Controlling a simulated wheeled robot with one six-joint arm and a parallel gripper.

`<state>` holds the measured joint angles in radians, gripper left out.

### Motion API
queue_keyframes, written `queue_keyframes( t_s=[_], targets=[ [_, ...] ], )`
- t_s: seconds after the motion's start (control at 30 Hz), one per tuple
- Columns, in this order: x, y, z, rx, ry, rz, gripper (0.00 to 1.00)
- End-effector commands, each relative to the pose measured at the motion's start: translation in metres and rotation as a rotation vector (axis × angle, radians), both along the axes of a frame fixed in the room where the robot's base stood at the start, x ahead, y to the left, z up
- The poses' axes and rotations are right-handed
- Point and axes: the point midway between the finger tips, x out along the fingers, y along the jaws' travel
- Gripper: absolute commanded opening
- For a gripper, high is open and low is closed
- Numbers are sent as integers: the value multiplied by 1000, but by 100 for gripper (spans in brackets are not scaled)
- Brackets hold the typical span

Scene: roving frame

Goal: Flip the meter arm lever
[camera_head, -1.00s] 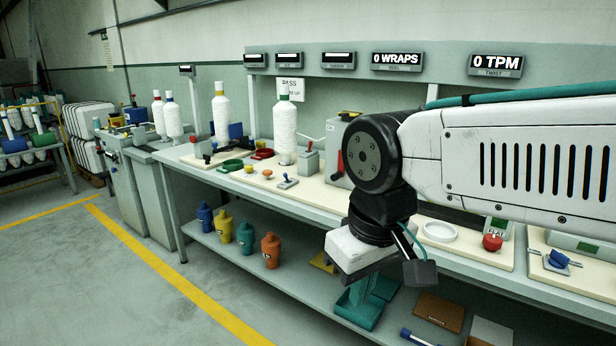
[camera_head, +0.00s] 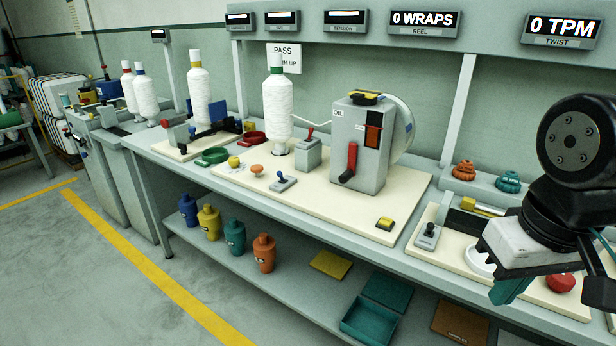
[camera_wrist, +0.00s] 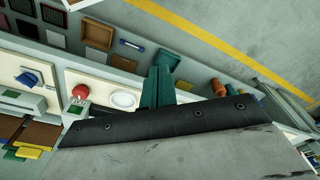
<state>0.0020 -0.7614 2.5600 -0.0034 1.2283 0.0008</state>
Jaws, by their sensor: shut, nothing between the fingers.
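Several levers show in the head view, and I cannot tell which one is the meter arm lever. A grey box (camera_head: 360,130) on a cream board has a red-handled lever (camera_head: 348,165) on its front. A blue-tipped lever (camera_head: 284,182) on a small grey plate lies to its left, and a red-tipped lever (camera_head: 309,133) stands on a small grey block. My gripper (camera_head: 508,292) hangs at the right, shut and empty, with teal fingers that also show in the wrist view (camera_wrist: 158,88).
A white ring dish (camera_head: 480,261) and a red button (camera_head: 560,283) are close to my gripper. A white yarn cone (camera_head: 277,108) stands left of the grey box. The lower shelf holds coloured bottles (camera_head: 235,236) and a teal tray (camera_head: 375,320). The floor at left is clear.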

Motion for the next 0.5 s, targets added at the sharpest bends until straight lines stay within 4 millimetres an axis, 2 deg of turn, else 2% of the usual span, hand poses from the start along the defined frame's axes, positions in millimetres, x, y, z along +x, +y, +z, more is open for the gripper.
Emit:
queue_keyframes(
  t_s=[0.33, 0.43, 0.5],
  targets=[
    [3, 1, 0, 2, -6, 3, 0],
    [23, 4, 1, 13, -40, 22, 0],
    [50, 10, 1, 26, -91, 44, 0]
  ],
)
